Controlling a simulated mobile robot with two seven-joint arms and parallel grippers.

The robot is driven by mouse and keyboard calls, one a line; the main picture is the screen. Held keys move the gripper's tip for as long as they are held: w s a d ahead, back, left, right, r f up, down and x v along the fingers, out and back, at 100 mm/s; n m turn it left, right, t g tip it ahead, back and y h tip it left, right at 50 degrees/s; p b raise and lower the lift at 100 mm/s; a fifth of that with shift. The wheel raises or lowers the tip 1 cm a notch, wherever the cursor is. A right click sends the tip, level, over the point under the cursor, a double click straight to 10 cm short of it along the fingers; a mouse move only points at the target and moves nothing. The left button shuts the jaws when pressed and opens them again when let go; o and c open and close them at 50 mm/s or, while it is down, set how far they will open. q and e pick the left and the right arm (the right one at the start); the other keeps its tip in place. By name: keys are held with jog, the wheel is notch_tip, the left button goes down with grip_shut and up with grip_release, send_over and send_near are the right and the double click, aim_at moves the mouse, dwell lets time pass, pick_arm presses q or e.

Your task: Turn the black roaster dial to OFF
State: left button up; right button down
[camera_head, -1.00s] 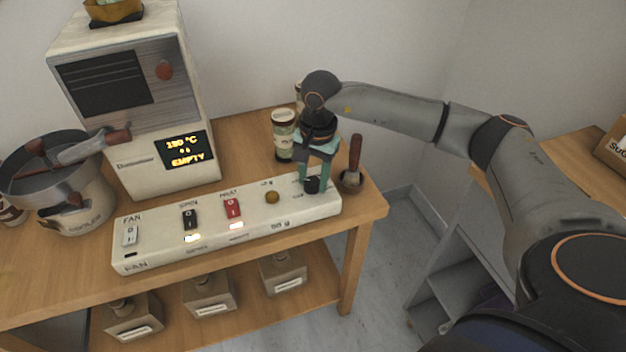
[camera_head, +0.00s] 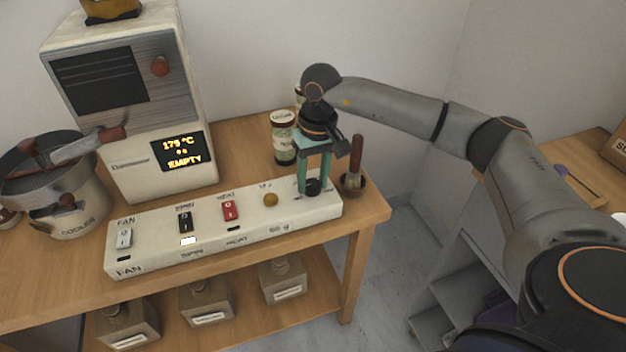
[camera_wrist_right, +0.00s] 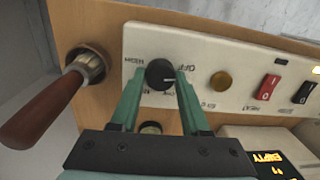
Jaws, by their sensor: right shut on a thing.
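The black roaster dial (camera_head: 313,187) is at the right end of the long white control panel (camera_head: 150,250). It also shows in the right wrist view (camera_wrist_right: 160,74), where its pale pointer line points right, towards or just below the OFF lettering (camera_wrist_right: 184,67). My right gripper (camera_head: 312,190) comes down from above with its green fingers on either side of the dial. In the right wrist view the fingers (camera_wrist_right: 160,80) are shut on the dial. My left gripper is not in view.
The roaster (camera_head: 160,160) behind the panel displays 175 °C and EMPTY. A wooden-handled tool (camera_head: 355,165) stands in a cup close right of my gripper, and a jar (camera_head: 284,140) stands behind. An amber lamp (camera_head: 270,200), red switch (camera_head: 230,211) and black switch (camera_head: 185,222) are left of the dial.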

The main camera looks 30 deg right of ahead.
aim_at(316, 181)
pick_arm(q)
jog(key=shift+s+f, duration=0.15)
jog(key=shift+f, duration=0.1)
pick_arm(e)
jog(key=shift+n, duration=0.7)
jog(key=shift+c, duration=1.9)
grip_release()
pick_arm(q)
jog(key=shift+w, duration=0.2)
pick_arm(e)
jog(key=shift+r, duration=0.15)
pick_arm(q)
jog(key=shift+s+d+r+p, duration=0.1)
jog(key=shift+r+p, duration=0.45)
jog(key=shift+p, duration=0.15)
pick_arm(e)
notch_tip(316, 181, up, 12)
jog(key=shift+d+r, duration=0.15)
jog(key=shift+d, duration=0.25)
